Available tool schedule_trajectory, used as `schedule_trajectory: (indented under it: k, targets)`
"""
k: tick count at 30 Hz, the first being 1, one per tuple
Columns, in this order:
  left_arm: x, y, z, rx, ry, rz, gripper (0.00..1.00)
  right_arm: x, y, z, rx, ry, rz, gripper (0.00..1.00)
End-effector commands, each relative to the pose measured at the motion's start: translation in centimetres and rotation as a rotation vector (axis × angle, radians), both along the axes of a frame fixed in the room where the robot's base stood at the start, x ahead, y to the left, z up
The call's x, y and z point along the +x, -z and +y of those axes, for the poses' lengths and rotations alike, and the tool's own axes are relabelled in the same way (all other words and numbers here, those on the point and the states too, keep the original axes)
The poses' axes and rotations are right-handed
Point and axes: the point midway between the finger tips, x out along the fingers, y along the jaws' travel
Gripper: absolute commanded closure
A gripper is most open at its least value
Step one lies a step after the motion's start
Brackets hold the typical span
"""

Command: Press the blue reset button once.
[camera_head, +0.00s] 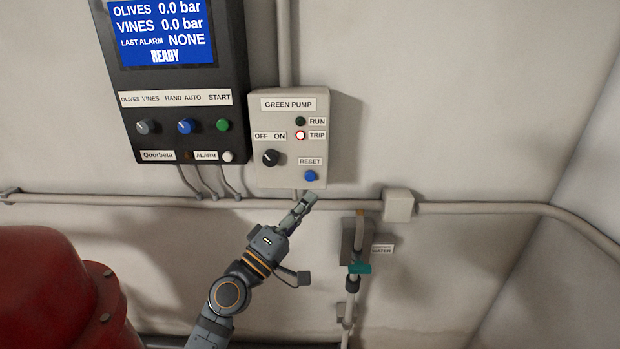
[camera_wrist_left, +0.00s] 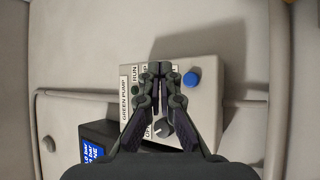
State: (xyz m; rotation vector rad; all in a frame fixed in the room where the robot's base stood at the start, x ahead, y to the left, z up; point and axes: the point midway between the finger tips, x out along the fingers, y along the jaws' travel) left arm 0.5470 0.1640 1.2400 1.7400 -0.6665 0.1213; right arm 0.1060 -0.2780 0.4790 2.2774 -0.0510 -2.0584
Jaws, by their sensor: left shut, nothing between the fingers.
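The blue reset button (camera_head: 310,176) is at the lower right of the grey GREEN PUMP box (camera_head: 287,120), under a RESET label. In the left wrist view the blue button (camera_wrist_left: 191,79) shows right of my fingertips and is not covered. My left gripper (camera_head: 309,198) is shut and empty, just below the button in the head view. In the wrist view the left gripper (camera_wrist_left: 160,68) has its fingertips together in front of the box. I see a gap between fingertips and button in both pictures; the exact depth is unclear. My right gripper is not in view.
The box also has an OFF/ON knob (camera_head: 271,158), a dark green RUN lamp (camera_head: 300,121) and a TRIP lamp (camera_head: 300,135). A dark control panel (camera_head: 180,85) hangs at its left. A pipe (camera_head: 130,201) runs below. A red tank (camera_head: 50,290) stands lower left.

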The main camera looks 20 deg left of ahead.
Motion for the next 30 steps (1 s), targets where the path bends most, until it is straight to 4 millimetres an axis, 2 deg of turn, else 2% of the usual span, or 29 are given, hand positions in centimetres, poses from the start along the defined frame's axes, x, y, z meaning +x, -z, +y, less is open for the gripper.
schedule_trajectory:
  k: [6, 13, 18, 30]
  targets:
    - [3.2, 0.0, 0.9, 0.001, -0.001, -0.002, 1.00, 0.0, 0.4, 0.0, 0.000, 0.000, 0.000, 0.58]
    - [5.5, 0.1, 1.6, 0.002, -0.001, -0.001, 1.00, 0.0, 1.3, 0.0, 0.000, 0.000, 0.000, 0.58]
    - [6.2, 0.0, 1.8, 0.002, -0.001, 0.000, 1.00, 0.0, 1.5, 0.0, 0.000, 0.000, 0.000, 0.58]
    - [6.2, 0.0, 1.8, 0.001, -0.001, 0.001, 1.00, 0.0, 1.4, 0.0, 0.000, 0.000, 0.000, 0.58]
